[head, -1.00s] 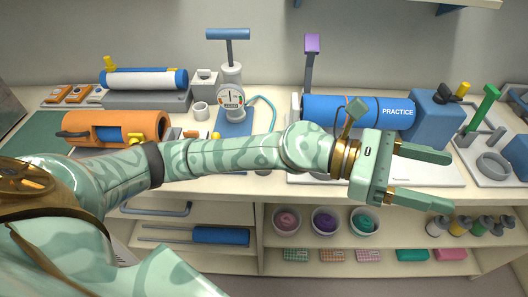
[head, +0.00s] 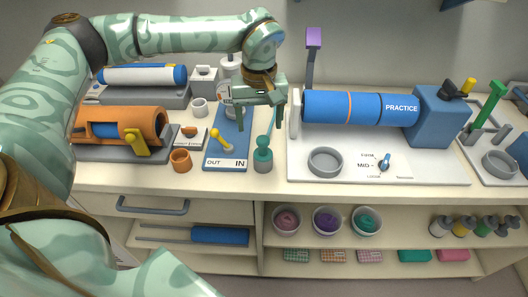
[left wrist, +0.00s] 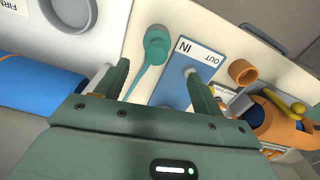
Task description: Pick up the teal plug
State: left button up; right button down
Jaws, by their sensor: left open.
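The teal plug (head: 263,157) stands upright on the counter, just right of a blue plate (head: 228,158) marked OUT and IN. In the left wrist view the plug (left wrist: 156,44) shows with a teal hose running from it toward the gripper. My left gripper (head: 261,122) is open and empty, fingers pointing down, above and behind the plug. In the left wrist view the plug lies beyond the two fingertips (left wrist: 157,70), apart from them. My right gripper is not in view.
A white board with a grey ring (head: 325,162) and a dial (head: 384,163) lies right of the plug. The blue PRACTICE cylinder (head: 345,107) lies behind it. Left are a brown cup (head: 181,160) and an orange holder (head: 115,125). The counter's front edge is near the plug.

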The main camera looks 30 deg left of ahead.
aim_at(263, 139)
pick_arm(q)
notch_tip(263, 139, down, 3)
jog(key=shift+d, duration=0.1)
jog(key=f, duration=0.1)
jog(key=f+b, duration=0.1)
jog(key=f, duration=0.1)
jog(key=f+b, duration=0.1)
jog(key=f, duration=0.1)
jog(key=shift+d+f, duration=0.1)
jog(key=shift+d, duration=0.3)
jog(key=c, duration=1.1)
